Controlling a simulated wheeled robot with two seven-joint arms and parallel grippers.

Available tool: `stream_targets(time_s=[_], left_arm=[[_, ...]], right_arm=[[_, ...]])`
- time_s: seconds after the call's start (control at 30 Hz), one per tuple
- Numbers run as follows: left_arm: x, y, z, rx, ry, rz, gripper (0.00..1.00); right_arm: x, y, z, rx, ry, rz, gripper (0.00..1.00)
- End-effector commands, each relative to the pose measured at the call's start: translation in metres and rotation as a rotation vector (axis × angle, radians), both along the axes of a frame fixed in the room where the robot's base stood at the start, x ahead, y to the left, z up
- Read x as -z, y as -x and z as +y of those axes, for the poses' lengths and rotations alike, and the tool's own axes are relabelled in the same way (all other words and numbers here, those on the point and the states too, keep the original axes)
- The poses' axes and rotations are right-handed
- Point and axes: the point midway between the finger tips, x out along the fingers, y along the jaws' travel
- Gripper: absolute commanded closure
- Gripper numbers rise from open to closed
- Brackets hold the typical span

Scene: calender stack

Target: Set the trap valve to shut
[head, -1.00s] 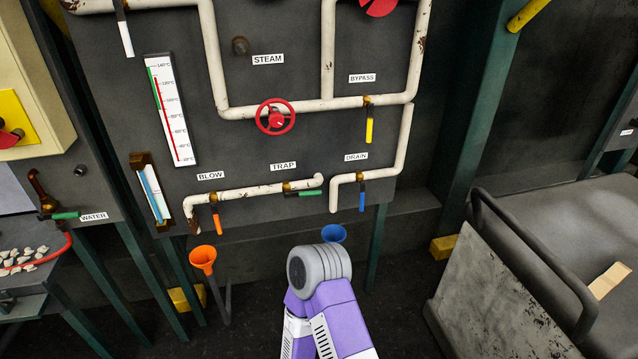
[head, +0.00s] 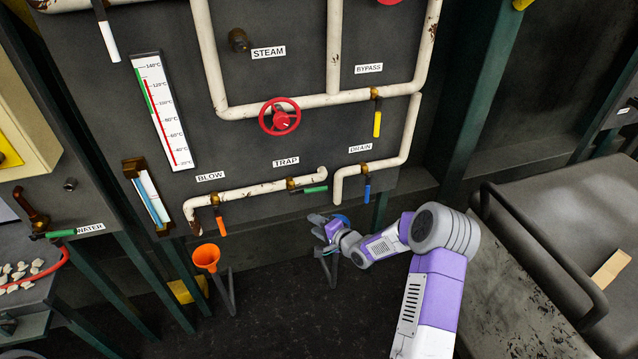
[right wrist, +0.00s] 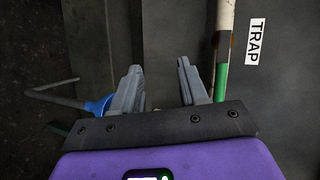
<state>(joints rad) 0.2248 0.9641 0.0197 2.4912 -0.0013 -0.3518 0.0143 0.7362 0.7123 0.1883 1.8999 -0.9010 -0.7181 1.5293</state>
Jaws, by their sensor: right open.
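The trap valve is a brass body on the white pipe under the TRAP label (head: 286,162), with a green lever (head: 315,189) that lies along the pipe, pointing right. In the right wrist view the green lever (right wrist: 221,82) stands just right of the fingers, beside the TRAP label (right wrist: 254,41). My right gripper (head: 318,219) is below the lever in the head view, apart from it. Its two fingers are spread with nothing between them in the right wrist view (right wrist: 156,82). My left gripper is not in view.
The blow valve's orange lever (head: 220,225) hangs to the left, above an orange funnel (head: 206,257). The drain valve's blue lever (head: 367,191) hangs close on the right. A blue funnel (right wrist: 98,106) is beside my left-hand finger in the wrist view.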

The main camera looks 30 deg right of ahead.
Motion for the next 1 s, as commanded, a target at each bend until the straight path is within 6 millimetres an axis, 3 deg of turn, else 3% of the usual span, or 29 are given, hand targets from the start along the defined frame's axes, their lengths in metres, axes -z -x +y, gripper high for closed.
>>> stream_targets(time_s=[0.03, 0.1, 0.27, 0.37, 0.73, 1.0], left_arm=[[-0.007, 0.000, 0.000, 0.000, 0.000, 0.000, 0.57], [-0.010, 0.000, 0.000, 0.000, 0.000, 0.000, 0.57], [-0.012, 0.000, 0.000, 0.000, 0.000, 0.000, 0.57], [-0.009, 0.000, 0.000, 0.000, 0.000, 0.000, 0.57], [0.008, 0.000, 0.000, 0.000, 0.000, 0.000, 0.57], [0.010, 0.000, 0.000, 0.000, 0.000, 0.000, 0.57]], right_arm=[[-0.025, -0.004, -0.023, 0.027, -0.030, -0.045, 0.57], [-0.047, -0.007, -0.042, 0.043, -0.074, -0.088, 0.57], [-0.073, -0.009, -0.063, 0.054, -0.129, -0.135, 0.57], [-0.074, -0.016, -0.065, 0.054, -0.139, -0.141, 0.57], [-0.063, -0.069, -0.055, 0.054, -0.139, -0.139, 0.57], [-0.062, -0.082, -0.053, 0.055, -0.140, -0.138, 0.57]])
